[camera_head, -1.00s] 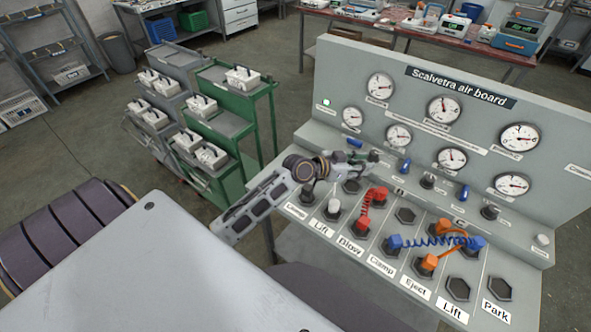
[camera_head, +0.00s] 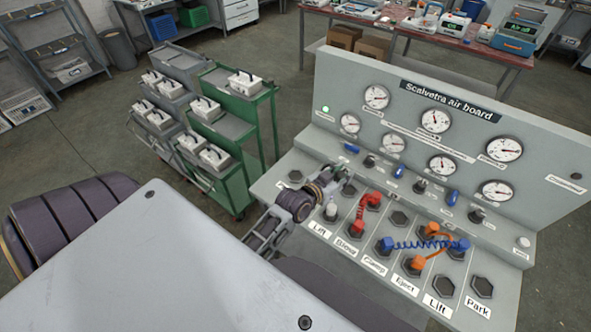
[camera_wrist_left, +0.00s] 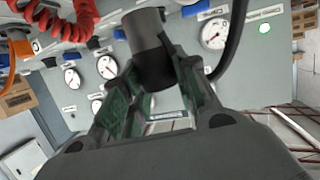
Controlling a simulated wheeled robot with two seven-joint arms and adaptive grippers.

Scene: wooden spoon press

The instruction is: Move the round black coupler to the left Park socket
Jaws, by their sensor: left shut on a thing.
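My left gripper (camera_head: 344,178) is over the left end of the air board's sloping panel (camera_head: 318,150). In the left wrist view its fingers (camera_wrist_left: 150,95) are shut on the round black coupler (camera_wrist_left: 150,45), a dark cylinder with a greyer end. In the head view my wrist and fingers largely hide the coupler. A dark hexagonal socket (camera_head: 295,175) shows at the far left of the front row, left of my gripper. Its label is partly hidden and I cannot read it. The label Park (camera_head: 478,307) at the right end is readable, below an empty hexagonal socket (camera_head: 482,287). My right gripper is not in view.
A red coiled hose (camera_head: 363,212) stands just right of my gripper. Blue (camera_head: 425,244) and orange (camera_head: 437,252) hoses cross farther right. A grey-white plug (camera_head: 331,210) stands close to my wrist. The upright gauge panel (camera_head: 400,115) rises behind. A green lamp (camera_head: 326,109) is lit.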

